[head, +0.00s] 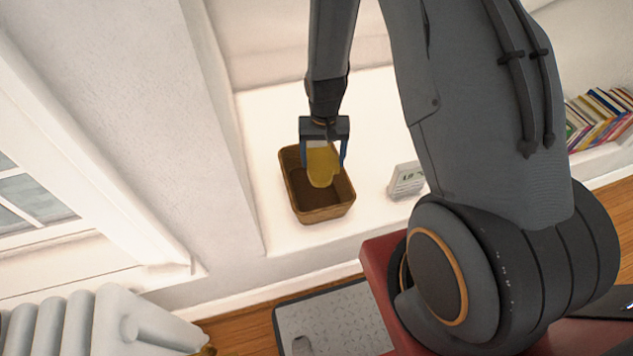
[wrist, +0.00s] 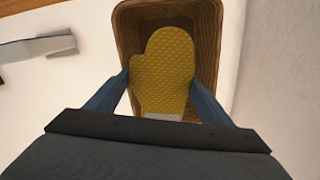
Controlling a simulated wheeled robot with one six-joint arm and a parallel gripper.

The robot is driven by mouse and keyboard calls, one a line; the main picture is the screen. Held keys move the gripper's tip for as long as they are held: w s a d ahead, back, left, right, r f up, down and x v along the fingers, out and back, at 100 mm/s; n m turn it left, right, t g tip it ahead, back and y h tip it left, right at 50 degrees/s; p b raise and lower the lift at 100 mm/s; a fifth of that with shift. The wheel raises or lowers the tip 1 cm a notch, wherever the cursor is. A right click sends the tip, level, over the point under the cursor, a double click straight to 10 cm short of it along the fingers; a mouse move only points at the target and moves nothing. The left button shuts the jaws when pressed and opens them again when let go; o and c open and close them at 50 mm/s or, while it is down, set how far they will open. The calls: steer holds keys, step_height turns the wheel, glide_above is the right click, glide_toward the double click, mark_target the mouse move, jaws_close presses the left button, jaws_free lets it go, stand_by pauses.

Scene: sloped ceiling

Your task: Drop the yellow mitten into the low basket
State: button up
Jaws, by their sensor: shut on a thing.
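The yellow mitten (head: 321,166) hangs from my gripper (head: 324,158) in the head view, over the opening of the low basket. My gripper is shut on the mitten by its cuff end. In the wrist view the mitten (wrist: 163,72) lies between the two blue fingers of my gripper (wrist: 158,88), its rounded end pointing into the basket. The low basket (head: 322,214) is brown with a woven look and stands on a white ledge. Its rim (wrist: 212,50) surrounds the mitten in the wrist view. I cannot tell how high the mitten is above the basket floor.
A small white box-like device (head: 406,180) stands on the white ledge (head: 372,120) right of the basket. A row of books (head: 603,115) stands at the far right. A wall (head: 150,110) rises left of the basket. A radiator (head: 95,325) is at lower left.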

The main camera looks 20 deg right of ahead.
step_height(320, 180, down, 5)
steer(key=b, duration=0.3)
steer(key=shift+a+r, duration=0.1)
steer(key=shift+r, duration=0.05)
steer(key=o, duration=1.1)
steer(key=shift+r, duration=0.1)
steer(key=shift+r, duration=3.85)
